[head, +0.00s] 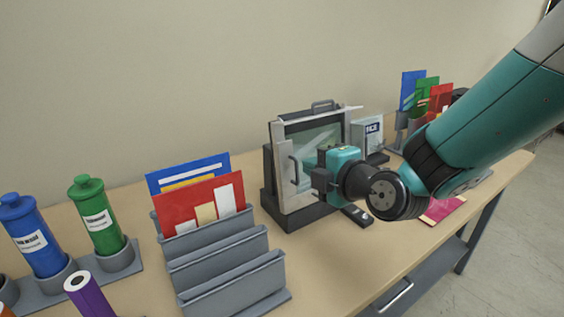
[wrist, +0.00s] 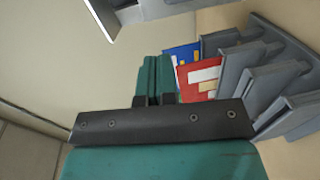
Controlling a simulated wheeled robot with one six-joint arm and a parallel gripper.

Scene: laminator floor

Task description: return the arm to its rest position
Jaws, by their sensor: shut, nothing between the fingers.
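My arm (head: 490,115) is teal and grey and reaches in from the upper right of the head view. My gripper (head: 318,180) is in front of the framed machine (head: 300,165), over the table, pointing to the left. In the wrist view my gripper (wrist: 155,75) has its teal fingers together, with nothing between them. Beyond the fingers the wrist view shows a blue card (wrist: 183,54) and a red card (wrist: 195,82) in a grey rack. Whether the gripper touches the machine I cannot tell.
The grey slotted rack (head: 228,277) stands on the table (head: 345,265) left of my gripper. Blue (head: 32,235) and green (head: 97,215) canisters stand further left. A small display box (head: 371,134) and a holder with coloured cards (head: 413,121) are behind my arm. Open floor lies right.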

